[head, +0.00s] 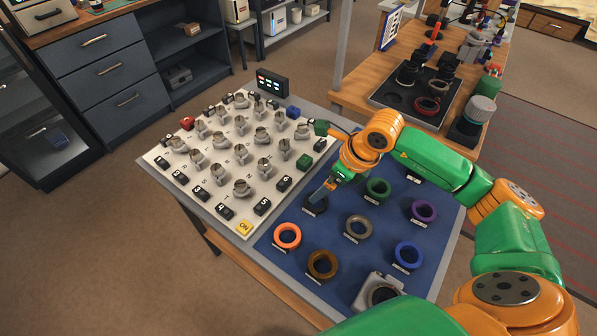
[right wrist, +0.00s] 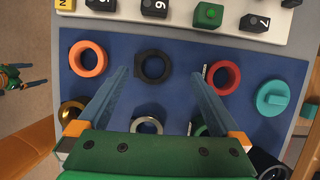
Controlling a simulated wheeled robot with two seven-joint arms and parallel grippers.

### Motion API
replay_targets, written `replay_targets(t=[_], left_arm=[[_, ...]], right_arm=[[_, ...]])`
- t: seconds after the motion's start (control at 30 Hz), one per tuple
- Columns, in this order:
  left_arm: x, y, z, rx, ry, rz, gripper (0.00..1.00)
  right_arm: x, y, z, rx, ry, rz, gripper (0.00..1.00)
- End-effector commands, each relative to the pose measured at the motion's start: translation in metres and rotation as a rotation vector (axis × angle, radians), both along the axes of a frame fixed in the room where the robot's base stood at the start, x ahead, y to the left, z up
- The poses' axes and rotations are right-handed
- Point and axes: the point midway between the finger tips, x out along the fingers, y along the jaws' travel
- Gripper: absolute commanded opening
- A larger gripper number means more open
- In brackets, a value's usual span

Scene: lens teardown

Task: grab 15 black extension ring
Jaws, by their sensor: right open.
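The black extension ring (head: 315,211) lies on the blue mat (head: 280,262), near the white board, in the head view. It also shows in the right wrist view (right wrist: 139,67), flat and ahead of the fingers. My right gripper (head: 322,191) is over the ring in the head view and partly hides it. In the right wrist view my right gripper (right wrist: 160,74) is open and empty, with one blue finger to each side of the ring's line. I cannot tell its exact height above the ring.
An orange ring (head: 287,247), a brown ring (head: 322,276), a grey ring (head: 345,229), a green ring (head: 377,199), a blue ring (head: 397,263) and a purple ring (head: 413,213) lie around it. A red ring (right wrist: 213,78) is right of the right finger. The white board (head: 215,202) holds knobs and buttons.

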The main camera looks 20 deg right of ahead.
Motion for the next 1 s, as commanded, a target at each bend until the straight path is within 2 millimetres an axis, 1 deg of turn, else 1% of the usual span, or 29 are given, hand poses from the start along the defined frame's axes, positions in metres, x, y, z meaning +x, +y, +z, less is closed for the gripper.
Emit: replay_targets(t=[0.07,0.17,0.27,0.33,0.4,0.43,0.53,0.67,0.7,0.77,0.8,0.87,0.9,0.97,1.0], left_arm=[[0.0,0.0,0.002,0.0,0.001,0.0,1.0],[-0.001,0.0,0.007,0.0,0.003,0.0,1.0],[-0.005,0.0,0.014,0.0,0.011,-0.001,1.0],[-0.007,0.0,0.02,0.001,0.014,-0.001,1.0],[-0.007,0.0,0.018,0.001,0.015,-0.001,1.0],[-0.007,0.0,0.018,0.001,0.015,-0.001,1.0],[-0.007,0.0,0.018,0.001,0.014,-0.001,1.0],[-0.004,0.0,0.017,0.0,0.009,-0.001,1.0],[-0.004,0.0,0.017,0.0,0.008,-0.001,1.0],[-0.004,0.0,0.017,0.0,0.008,-0.001,1.0],[-0.004,0.0,0.017,0.0,0.007,-0.001,1.0],[-0.003,0.0,0.017,0.0,0.007,-0.001,1.0],[-0.003,0.0,0.017,0.0,0.007,-0.001,1.0],[-0.003,0.0,0.017,0.0,0.007,-0.001,1.0],[-0.003,0.0,0.017,0.0,0.007,0.0,1.0]], right_arm=[[0.001,0.001,-0.003,0.001,0.002,0.0,1.0],[0.003,0.004,-0.014,0.002,0.005,0.0,1.0],[0.003,0.007,-0.031,0.002,0.007,0.0,1.0],[0.003,0.01,-0.046,0.002,0.007,-0.001,1.0],[0.008,0.013,-0.06,0.004,0.003,-0.001,1.0],[0.009,0.014,-0.064,0.004,0.003,-0.001,1.0],[0.011,0.015,-0.07,0.0,0.001,0.0,1.0],[0.011,0.014,-0.07,0.001,0.0,0.0,1.0],[0.011,0.014,-0.07,0.001,0.0,0.0,0.97],[0.011,0.014,-0.07,0.001,0.0,0.0,0.81],[0.011,0.014,-0.07,0.001,0.0,0.0,0.7],[0.011,0.014,-0.07,0.001,0.0,0.0,0.54],[0.011,0.014,-0.07,0.001,0.0,0.0,0.43],[0.011,0.014,-0.07,0.001,0.0,0.0,0.27],[0.011,0.014,-0.07,0.001,0.0,0.0,0.21]])
